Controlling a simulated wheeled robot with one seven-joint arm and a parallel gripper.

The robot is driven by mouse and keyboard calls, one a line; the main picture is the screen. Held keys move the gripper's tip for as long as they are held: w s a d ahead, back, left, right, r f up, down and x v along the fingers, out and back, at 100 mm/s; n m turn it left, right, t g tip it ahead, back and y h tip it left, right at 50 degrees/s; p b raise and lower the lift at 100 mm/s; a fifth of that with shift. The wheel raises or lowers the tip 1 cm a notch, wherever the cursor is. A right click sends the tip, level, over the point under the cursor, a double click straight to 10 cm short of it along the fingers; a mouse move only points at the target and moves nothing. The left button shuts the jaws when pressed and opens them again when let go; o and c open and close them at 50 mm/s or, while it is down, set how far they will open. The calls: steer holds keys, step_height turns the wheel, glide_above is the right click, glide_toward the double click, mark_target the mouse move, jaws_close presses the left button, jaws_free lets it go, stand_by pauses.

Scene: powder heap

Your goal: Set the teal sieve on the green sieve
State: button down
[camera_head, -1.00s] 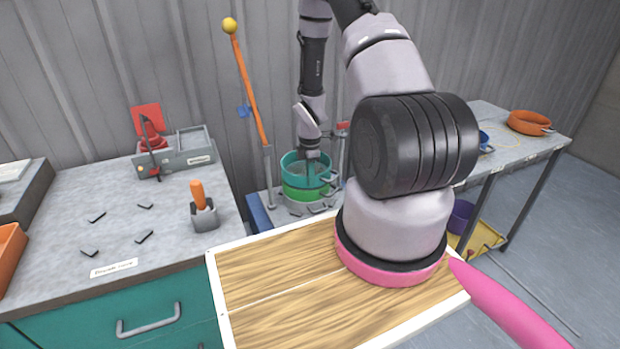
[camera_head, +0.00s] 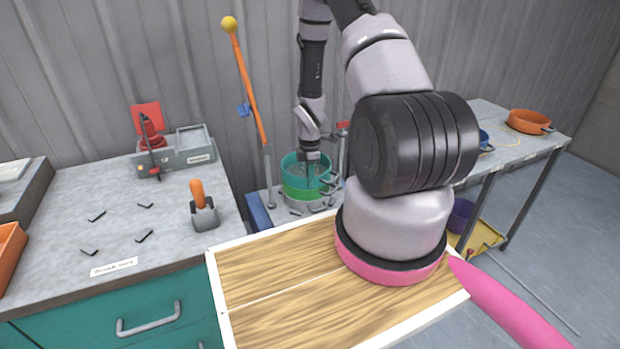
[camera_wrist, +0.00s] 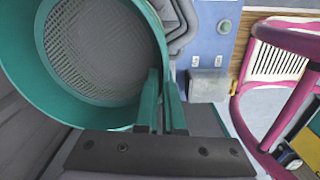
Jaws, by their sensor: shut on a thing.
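The teal sieve (camera_head: 297,164) is directly above the green sieve (camera_head: 303,191) in the head view, its lower edge at the green rim. I cannot tell whether the two are fully seated or slightly apart. In the wrist view the teal sieve (camera_wrist: 28,75) fills the upper left, with its grey mesh floor showing. My gripper (camera_wrist: 163,80) is shut on the teal sieve at its side. In the head view my gripper (camera_head: 311,158) is at the sieve's near right rim. The green sieve is hidden in the wrist view.
A grey stand with metal clamps (camera_head: 328,182) surrounds the sieves. An orange pole with a yellow ball (camera_head: 229,24) leans to the left. A workbench (camera_head: 60,205) with an orange-handled tool (camera_head: 203,212) is left. An orange pan (camera_head: 527,121) rests on the right bench.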

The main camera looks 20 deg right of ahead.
steer(key=shift+f, duration=0.1)
steer(key=c, duration=1.3)
jaws_free()
steer(key=shift+r, duration=5.55)
